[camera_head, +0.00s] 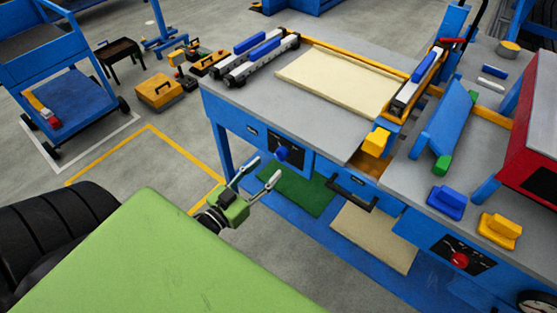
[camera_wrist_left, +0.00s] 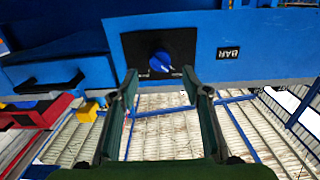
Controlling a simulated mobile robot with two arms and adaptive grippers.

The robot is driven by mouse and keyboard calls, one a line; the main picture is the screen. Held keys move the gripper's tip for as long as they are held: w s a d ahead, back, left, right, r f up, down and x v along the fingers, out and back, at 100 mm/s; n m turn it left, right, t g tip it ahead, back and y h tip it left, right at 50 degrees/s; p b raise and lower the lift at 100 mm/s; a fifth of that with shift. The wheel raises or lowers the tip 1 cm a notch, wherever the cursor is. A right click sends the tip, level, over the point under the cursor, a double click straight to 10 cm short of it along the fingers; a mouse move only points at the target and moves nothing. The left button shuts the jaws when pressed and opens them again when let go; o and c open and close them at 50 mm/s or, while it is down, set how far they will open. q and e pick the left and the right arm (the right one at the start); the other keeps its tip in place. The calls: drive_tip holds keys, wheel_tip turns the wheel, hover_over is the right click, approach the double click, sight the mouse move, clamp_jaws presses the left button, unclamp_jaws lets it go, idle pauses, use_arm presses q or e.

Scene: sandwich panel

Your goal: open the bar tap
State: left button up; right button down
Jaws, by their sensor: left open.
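The bar tap is a round blue knob (camera_head: 283,153) on a dark panel (camera_head: 271,145) at the front of the blue workbench. In the left wrist view, the knob (camera_wrist_left: 160,62) has a white pointer mark on its lower right side, and an upside-down BAR label (camera_wrist_left: 229,53) sits to its right. My left gripper (camera_head: 262,170) is open and empty, just in front of the panel. In the left wrist view, the fingertips (camera_wrist_left: 161,75) appear on either side of the knob and slightly below it. Contact cannot be told. My right gripper is not in view.
A dark drawer handle (camera_head: 352,194) juts out right of the knob. A red knob (camera_head: 459,260) sits on another front panel farther right. Blue and yellow blocks (camera_head: 500,229) lie on the right bench top. Open floor lies left of the bench, with a blue cart (camera_head: 68,100) beyond.

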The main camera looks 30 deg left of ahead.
sight(278, 158)
use_arm(q)
drive_tip(key=w, duration=0.2)
drive_tip(key=w+b, duration=0.1)
drive_tip(key=w, duration=0.3)
drive_tip(key=shift+w+d+f+b, duration=0.1)
drive_tip(key=shift+w+d+b, duration=0.15)
drive_tip(key=shift+b, duration=0.15)
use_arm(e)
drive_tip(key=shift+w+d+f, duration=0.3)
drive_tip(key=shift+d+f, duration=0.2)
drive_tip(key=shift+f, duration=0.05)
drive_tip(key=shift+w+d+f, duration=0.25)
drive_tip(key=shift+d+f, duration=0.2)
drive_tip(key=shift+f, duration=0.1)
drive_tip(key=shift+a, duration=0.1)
use_arm(q)
drive_tip(key=c, duration=1.1)
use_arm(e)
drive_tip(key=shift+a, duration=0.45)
